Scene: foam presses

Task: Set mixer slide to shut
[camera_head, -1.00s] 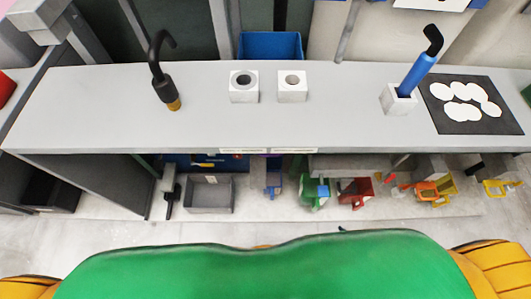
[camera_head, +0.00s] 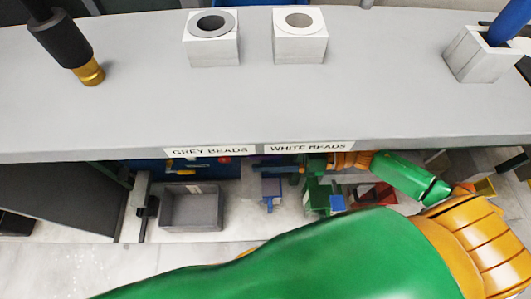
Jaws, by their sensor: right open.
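My right arm reaches in from the right under the bench's front edge. My right gripper (camera_head: 306,166) is open, small and partly hidden under that edge, close above a green device (camera_head: 317,197) and a blue device (camera_head: 271,189). A dark blue panel (camera_head: 178,166) with small red and yellow parts shows under the bench, left of the gripper. I cannot tell for certain which part is the mixer slide, or its position. My left gripper is not in view.
A grey bin (camera_head: 190,210) stands below. The bench's middle is clear.

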